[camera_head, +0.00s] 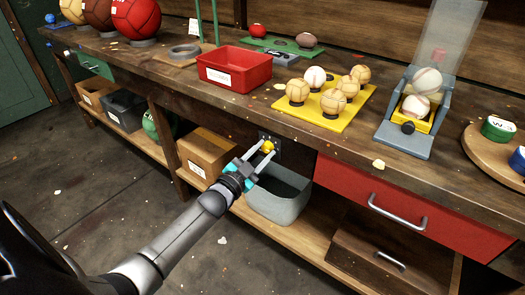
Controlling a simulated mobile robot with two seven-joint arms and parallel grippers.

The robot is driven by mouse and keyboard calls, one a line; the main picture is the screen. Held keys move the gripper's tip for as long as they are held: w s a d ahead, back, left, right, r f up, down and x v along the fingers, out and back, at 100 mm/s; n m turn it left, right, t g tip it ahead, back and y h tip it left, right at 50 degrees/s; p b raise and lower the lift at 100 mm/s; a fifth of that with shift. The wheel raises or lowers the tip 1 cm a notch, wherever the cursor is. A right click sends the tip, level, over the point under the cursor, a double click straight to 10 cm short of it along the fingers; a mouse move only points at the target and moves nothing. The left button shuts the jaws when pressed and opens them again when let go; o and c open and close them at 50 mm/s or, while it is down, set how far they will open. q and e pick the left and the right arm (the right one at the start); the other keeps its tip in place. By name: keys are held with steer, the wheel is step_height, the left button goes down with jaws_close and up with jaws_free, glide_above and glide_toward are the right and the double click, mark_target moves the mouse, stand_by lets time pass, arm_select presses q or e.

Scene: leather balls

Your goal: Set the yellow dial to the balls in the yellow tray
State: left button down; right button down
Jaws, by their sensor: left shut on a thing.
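The yellow dial (269,145) sits on a dark plate (276,138) on the front of the workbench, below its top edge. My left gripper (264,150) reaches up from the lower left and is shut on the dial, one finger to each side. The dial's setting is too small to read. The flat yellow tray (311,118) lies on the bench top above and to the right. It holds several tan balls (333,102) and one whiter ball (314,77) on small dark rings. My right gripper is out of view.
A red bin (234,70) stands left of the yellow tray. A grey tub (283,202) and a cardboard box (207,153) are on the shelf below the dial. A red drawer (410,210) with a metal handle lies right. A blue-grey stand (407,135) holds balls.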

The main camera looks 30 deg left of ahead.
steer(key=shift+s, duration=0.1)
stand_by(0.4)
arm_select(q)
steer(key=c, duration=0.5)
jaws_free()
steer(key=shift+s, duration=0.15)
steer(key=shift+s, duration=0.3)
steer(key=shift+s+a+f+p, duration=0.1)
steer(key=shift+s+p, duration=0.65)
steer(key=shift+s, duration=1.65)
steer(key=shift+s+a+f+p, duration=0.15)
steer(key=shift+s+p, duration=0.65)
steer(key=shift+s, duration=1.6)
steer(key=shift+s+f+p, duration=0.1)
steer(key=shift+s+p, duration=0.65)
steer(key=shift+s, duration=1.65)
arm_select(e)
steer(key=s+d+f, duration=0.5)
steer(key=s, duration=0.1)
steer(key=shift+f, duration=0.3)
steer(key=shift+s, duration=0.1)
